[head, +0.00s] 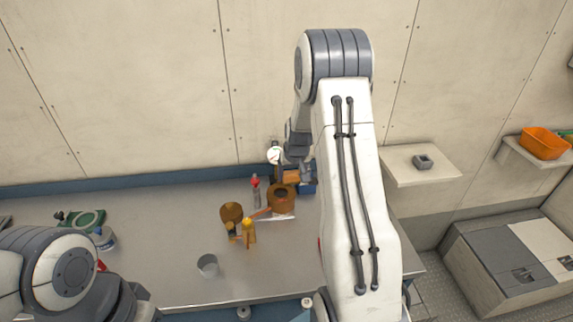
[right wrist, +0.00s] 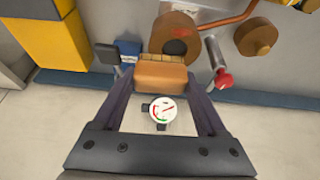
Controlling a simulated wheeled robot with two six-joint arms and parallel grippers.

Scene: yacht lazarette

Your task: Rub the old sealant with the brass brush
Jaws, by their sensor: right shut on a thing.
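My right gripper (right wrist: 155,98) is shut on a block-shaped brush with an orange-brown body (right wrist: 162,76) and a narrow tan strip along its far edge, which I take for the brass brush. In the head view the brush (head: 291,176) is beside the upper side of a brown cylindrical fitting (head: 281,199) with a dark round opening. In the right wrist view the brush overlaps the fitting's edge (right wrist: 178,28); I cannot tell if they touch. I cannot make out the old sealant for certain. My left arm is at the lower left; its fingers cannot be made out.
A grey cup (head: 208,265) is nearer the front. A round gauge (head: 275,154) is at the wall.

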